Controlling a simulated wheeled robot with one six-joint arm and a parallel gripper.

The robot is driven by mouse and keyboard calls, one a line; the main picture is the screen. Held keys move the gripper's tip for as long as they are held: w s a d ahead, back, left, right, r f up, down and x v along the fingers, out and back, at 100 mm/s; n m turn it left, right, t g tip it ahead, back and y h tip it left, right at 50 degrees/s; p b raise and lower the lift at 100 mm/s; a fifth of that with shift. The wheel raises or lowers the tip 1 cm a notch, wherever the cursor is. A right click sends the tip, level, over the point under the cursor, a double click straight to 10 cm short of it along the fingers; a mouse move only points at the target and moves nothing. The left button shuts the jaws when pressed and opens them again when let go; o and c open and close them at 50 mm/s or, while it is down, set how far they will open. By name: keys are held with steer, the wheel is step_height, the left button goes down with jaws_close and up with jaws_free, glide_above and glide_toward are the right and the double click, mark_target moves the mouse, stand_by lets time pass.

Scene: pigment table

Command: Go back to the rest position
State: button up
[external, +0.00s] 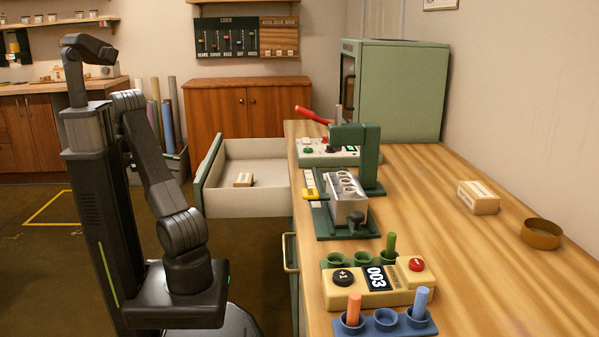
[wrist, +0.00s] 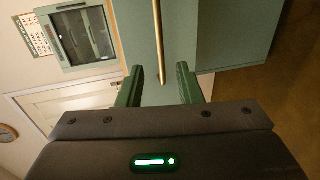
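My gripper (wrist: 160,67) shows in the wrist view with its two green fingers apart and nothing held between them. A thin gold bar, like a handle, (wrist: 158,40) lies against a green panel (wrist: 190,30) beyond the fingertips and falls between them in the picture. I cannot tell its distance. In the external view my dark arm (external: 160,190) is folded beside my column, left of the table. My fingers cannot be made out there.
An open drawer (external: 262,194) holding a small box (external: 243,180) juts from the table (external: 470,260) close to my arm. On the table stand a green press (external: 370,160), a counter unit (external: 378,285), a blue holder (external: 386,322), a box (external: 478,197) and a round dish (external: 541,234).

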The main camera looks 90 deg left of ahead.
steer(key=b+x, duration=0.1)
steer(key=x, duration=0.8)
steer(key=p+v, duration=0.1)
steer(key=v, duration=1)
steer(key=shift+p, duration=0.4)
steer(key=shift+s, duration=0.1)
